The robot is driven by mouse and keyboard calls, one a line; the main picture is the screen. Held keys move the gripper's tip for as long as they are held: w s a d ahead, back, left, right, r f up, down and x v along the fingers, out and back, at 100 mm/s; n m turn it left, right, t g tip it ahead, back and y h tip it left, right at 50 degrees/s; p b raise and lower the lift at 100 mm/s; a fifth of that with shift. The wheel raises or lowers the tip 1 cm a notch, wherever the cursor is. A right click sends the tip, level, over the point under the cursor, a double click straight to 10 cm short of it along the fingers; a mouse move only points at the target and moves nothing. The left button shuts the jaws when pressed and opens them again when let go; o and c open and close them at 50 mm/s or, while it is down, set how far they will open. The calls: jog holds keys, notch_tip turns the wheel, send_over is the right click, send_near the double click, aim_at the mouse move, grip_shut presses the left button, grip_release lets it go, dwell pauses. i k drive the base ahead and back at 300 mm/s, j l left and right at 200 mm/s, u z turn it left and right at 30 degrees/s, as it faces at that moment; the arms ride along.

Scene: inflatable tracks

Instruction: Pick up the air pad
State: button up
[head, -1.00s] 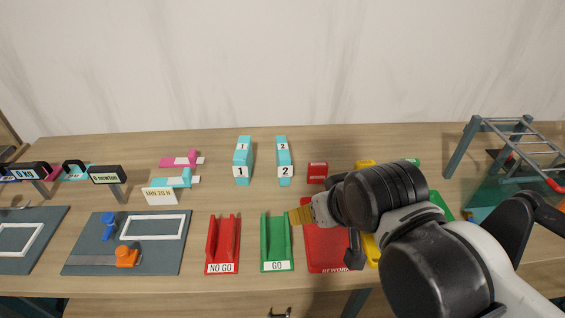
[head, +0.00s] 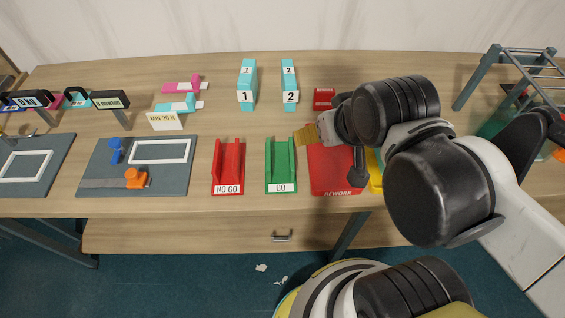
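I cannot single out anything as the air pad for certain. My gripper (head: 306,133) is at the end of my arm, above the table between the green GO tray (head: 281,167) and the red REWORK tray (head: 330,180). A yellow-brown ribbed part shows at its tip. Pink (head: 182,87) and cyan (head: 178,103) flat pieces lie at the back left, behind the MIN 20 N sign (head: 166,121).
A grey mat (head: 95,180) bears a white frame, a blue piece and an orange piece. A red NO GO tray (head: 228,170) and cyan blocks marked 1 (head: 247,85) and 2 (head: 289,87) stand mid-table. A metal rack (head: 480,70) stands at right.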

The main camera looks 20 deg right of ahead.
aim_at(288, 86)
jog(key=i+j+z, duration=0.15)
jog(key=j+z, duration=1.05)
jog(key=i+j, duration=0.05)
jog(key=j, duration=0.1)
